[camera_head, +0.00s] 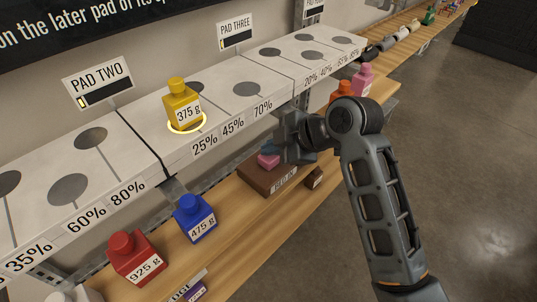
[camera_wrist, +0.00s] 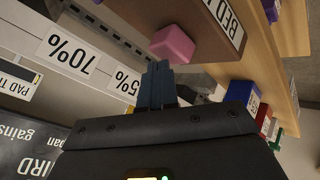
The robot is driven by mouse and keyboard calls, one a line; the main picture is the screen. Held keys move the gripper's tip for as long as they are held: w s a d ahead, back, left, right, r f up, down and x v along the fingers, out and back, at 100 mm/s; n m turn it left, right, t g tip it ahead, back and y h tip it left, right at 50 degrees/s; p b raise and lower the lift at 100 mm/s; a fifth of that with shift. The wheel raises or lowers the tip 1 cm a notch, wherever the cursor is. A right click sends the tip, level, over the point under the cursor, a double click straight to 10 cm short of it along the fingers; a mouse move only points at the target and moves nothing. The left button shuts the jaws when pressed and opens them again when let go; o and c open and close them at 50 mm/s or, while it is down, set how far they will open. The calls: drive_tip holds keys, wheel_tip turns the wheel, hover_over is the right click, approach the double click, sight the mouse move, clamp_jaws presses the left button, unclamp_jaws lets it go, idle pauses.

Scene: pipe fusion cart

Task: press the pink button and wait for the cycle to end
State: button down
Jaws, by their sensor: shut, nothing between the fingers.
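The pink button (camera_head: 267,161) sits on a brown box (camera_head: 262,179) with a partly readable label, on the wooden lower shelf. It also shows in the wrist view (camera_wrist: 173,44) as a pink block on the brown box (camera_wrist: 207,22). My gripper (camera_head: 272,147) is shut and empty, its bluish fingertips right beside the button and partly covering it in the head view. In the wrist view the fingertips (camera_wrist: 159,68) end close to the button's edge; I cannot tell whether they touch. No cycle indicator on the box is readable.
A yellow 375 g weight (camera_head: 182,105) stands on a lit ring by the 25% label on the white upper shelf. Blue 475 g (camera_head: 195,218) and red 925 g (camera_head: 135,258) weights stand on the lower shelf. Orange and pink (camera_head: 362,80) weights are farther right. Floor is clear at right.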

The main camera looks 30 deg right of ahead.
sight(272, 158)
drive_tip(key=shift+f, duration=0.35)
idle(0.5)
drive_tip(key=shift+r+p, duration=0.75)
drive_tip(key=shift+r, duration=0.25)
drive_tip(key=shift+r+p, duration=2.15)
drive_tip(key=shift+r, duration=0.45)
drive_tip(key=shift+f, duration=0.1)
idle(1.5)
